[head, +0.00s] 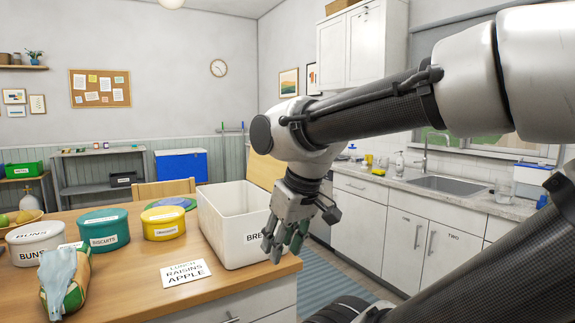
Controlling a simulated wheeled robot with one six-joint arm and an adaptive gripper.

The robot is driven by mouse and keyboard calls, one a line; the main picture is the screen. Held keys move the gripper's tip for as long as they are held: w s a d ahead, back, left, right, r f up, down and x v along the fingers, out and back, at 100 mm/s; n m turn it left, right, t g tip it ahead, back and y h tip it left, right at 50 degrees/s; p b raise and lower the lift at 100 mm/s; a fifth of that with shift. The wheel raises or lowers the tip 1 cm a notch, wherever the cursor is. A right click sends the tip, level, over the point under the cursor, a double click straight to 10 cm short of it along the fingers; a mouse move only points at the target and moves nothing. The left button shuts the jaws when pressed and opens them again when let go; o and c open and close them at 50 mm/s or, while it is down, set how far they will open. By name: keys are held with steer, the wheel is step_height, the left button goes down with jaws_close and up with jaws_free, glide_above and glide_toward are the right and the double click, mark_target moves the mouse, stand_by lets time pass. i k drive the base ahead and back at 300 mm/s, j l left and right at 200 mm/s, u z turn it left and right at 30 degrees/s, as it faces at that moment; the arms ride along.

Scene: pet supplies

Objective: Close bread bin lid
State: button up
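The bread bin (226,228) is a white open-topped box near the right end of the wooden counter. Its front label reads "BRE", with the rest hidden behind my gripper. A tan wooden panel (264,170) stands tilted up behind the bin's right side. It looks like the raised lid, but its hinge is hidden by my arm. My gripper (283,248) points down in front of the bin's right end, with its fingers apart and nothing seen between them. I cannot tell whether it touches the bin.
On the counter (224,284) are a biscuits tin (104,232), a yellow tin (163,224), a buns tin (35,246), a bread bag (66,283) and a card (184,273) reading "LUNCH RAISINS APPLE". A chair back (163,189) stands behind. A sink counter (415,193) is at right.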

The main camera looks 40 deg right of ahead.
mark_target(264, 171)
steer(key=l+u, duration=0.15)
steer(key=l, duration=0.5)
steer(key=l+u, duration=0.1)
steer(key=l, duration=0.5)
steer(key=l+u, duration=0.15)
steer(key=l, duration=0.5)
steer(key=k+l+u, duration=0.1)
steer(key=l, duration=0.5)
steer(key=k+l+u, duration=0.15)
steer(key=l, duration=0.75)
steer(key=i+l, duration=0.1)
steer(key=l, duration=0.2)
